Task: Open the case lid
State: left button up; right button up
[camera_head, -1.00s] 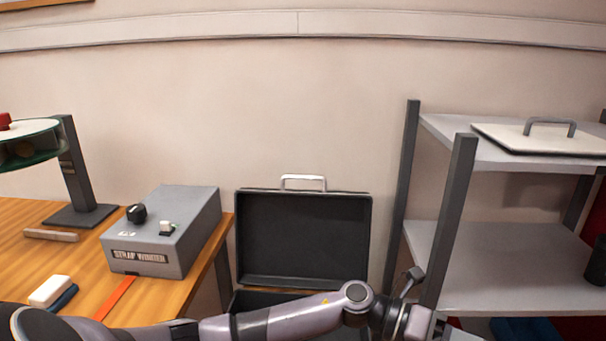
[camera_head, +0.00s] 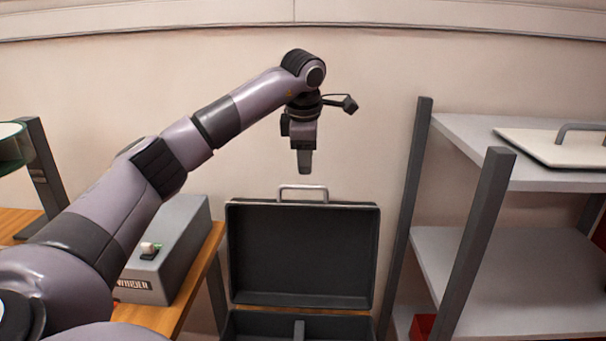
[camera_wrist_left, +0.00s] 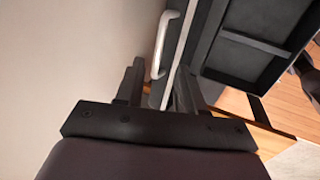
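The black case stands open between the table and the shelf. Its lid (camera_head: 303,252) is upright with the dark inside facing me, and the grey handle (camera_head: 303,188) is on its top edge. The case base (camera_head: 265,325) shows only partly at the bottom, with a divider inside. My left gripper (camera_head: 304,170) points down just above the handle, apart from it. In the left wrist view the fingers (camera_wrist_left: 160,78) are spread with nothing between them. My right gripper is not in view.
A wooden table (camera_head: 190,292) with a grey strap winder box (camera_head: 180,245) stands left, partly behind my left arm. A grey shelf (camera_head: 480,270) with dark posts stands close on the right, with a pale handled panel (camera_head: 550,148) on top. The wall is behind the case.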

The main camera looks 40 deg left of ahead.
aim_at(305, 186)
pick_arm(q)
jog(key=p+x, duration=0.1)
jog(key=x, duration=0.6)
jog(key=shift+s+a, duration=0.1)
jog(key=shift+a, duration=0.05)
grip_shut()
